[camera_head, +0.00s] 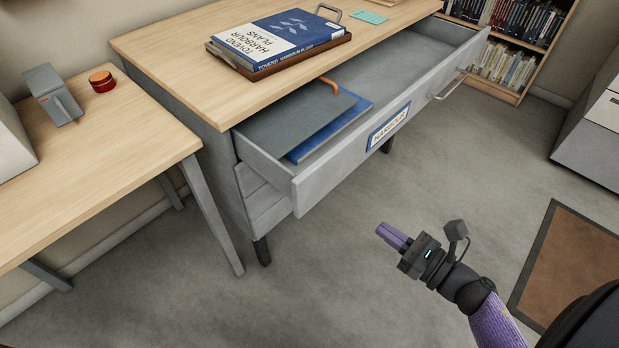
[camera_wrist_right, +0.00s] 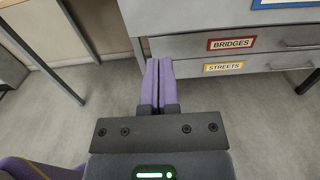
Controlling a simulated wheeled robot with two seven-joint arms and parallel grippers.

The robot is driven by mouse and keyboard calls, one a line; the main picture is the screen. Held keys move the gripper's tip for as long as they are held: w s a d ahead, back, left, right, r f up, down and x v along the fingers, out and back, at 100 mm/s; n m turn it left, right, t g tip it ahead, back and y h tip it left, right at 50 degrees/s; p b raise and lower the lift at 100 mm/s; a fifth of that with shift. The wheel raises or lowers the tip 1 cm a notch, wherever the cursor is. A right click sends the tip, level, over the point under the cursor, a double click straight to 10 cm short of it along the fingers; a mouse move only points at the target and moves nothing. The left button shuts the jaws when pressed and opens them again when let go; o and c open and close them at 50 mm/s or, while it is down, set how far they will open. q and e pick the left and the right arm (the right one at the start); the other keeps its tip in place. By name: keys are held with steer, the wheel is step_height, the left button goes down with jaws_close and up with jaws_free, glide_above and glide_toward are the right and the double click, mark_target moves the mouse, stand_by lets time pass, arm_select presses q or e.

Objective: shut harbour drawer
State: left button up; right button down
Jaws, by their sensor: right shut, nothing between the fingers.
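The harbour drawer (camera_head: 340,163) is grey and stands pulled out of the desk, with a blue-framed "HARBOUR" label on its front and a metal handle (camera_head: 450,84) towards its right end. A grey folder and a blue folder (camera_head: 330,132) lie inside it. My right gripper (camera_head: 384,232) is shut and empty, in front of and below the drawer front, apart from it. In the right wrist view its purple fingers (camera_wrist_right: 158,84) are together, and a corner of the blue label frame (camera_wrist_right: 285,3) shows at the top. My left gripper is in neither view.
Closed drawers marked "BRIDGES" (camera_wrist_right: 232,44) and "STREETS" (camera_wrist_right: 224,67) sit below. A blue book (camera_head: 282,40) lies on a brown tray on the desk top (camera_head: 180,50). A side table (camera_head: 90,170) stands at left. The floor before the drawer is clear.

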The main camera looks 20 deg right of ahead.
mark_target(322, 185)
steer(key=b+x, duration=0.1)
steer(key=x, duration=1.1)
steer(key=shift+w+a+b, duration=0.1)
steer(key=shift+b, duration=0.3)
steer(key=shift+w+a+r, duration=0.15)
steer(key=shift+w+a, duration=0.05)
steer(key=shift+w, duration=0.3)
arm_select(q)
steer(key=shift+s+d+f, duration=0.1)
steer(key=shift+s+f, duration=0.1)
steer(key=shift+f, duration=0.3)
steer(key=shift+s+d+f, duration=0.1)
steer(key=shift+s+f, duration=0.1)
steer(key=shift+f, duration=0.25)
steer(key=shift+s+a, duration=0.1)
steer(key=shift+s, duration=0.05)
arm_select(e)
steer(key=shift+w, duration=0.1)
